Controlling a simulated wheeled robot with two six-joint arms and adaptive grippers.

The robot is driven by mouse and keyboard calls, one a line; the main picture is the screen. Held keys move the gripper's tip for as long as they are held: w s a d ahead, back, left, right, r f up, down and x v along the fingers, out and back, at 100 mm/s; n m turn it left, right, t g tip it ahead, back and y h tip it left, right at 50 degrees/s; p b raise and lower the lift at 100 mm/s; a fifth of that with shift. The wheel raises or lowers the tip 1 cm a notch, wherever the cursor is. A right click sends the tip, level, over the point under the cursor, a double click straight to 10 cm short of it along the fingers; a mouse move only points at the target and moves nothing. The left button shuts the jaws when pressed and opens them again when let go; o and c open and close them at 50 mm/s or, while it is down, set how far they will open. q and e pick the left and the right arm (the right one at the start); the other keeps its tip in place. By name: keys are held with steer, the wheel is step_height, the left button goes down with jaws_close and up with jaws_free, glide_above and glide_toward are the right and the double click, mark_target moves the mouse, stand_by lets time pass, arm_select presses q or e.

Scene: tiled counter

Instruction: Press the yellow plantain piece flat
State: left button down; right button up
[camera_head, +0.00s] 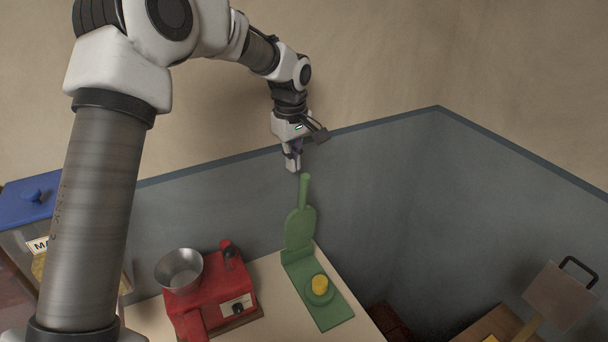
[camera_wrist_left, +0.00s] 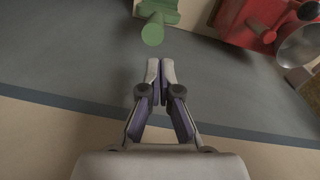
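The green press (camera_head: 335,313) stands open on the pale counter, its round lid (camera_head: 299,229) raised upright and its handle (camera_head: 305,190) pointing up. The yellow plantain piece (camera_head: 319,283) is a short, thick round piece resting on the press base. My left gripper (camera_head: 293,168) hangs just above and left of the handle's top end, apart from it. In the left wrist view the fingertips (camera_wrist_left: 160,64) are together with nothing between them, and the green handle end (camera_wrist_left: 152,34) lies beyond them. My right gripper is not in view.
A red appliance (camera_head: 213,293) with a metal bowl (camera_head: 179,270) stands left of the press. A blue-lidded container (camera_head: 30,200) is at the far left. Grey walls close in behind and to the right. A brown panel with a dark handle (camera_head: 560,296) is at lower right.

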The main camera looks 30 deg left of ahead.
mark_target(304, 178)
arm_select(q)
steer(key=d+f+p, duration=0.2)
steer(key=f, duration=0.1)
steer(key=shift+s+d+f, duration=0.2)
steer(key=shift+s+d, duration=0.15)
steer(key=shift+d, duration=0.05)
steer(key=shift+s+d, duration=0.2)
steer(key=shift+d, duration=0.25)
steer(key=shift+w+a+f, duration=0.15)
steer(key=shift+a+f, duration=0.05)
steer(key=shift+f, duration=0.05)
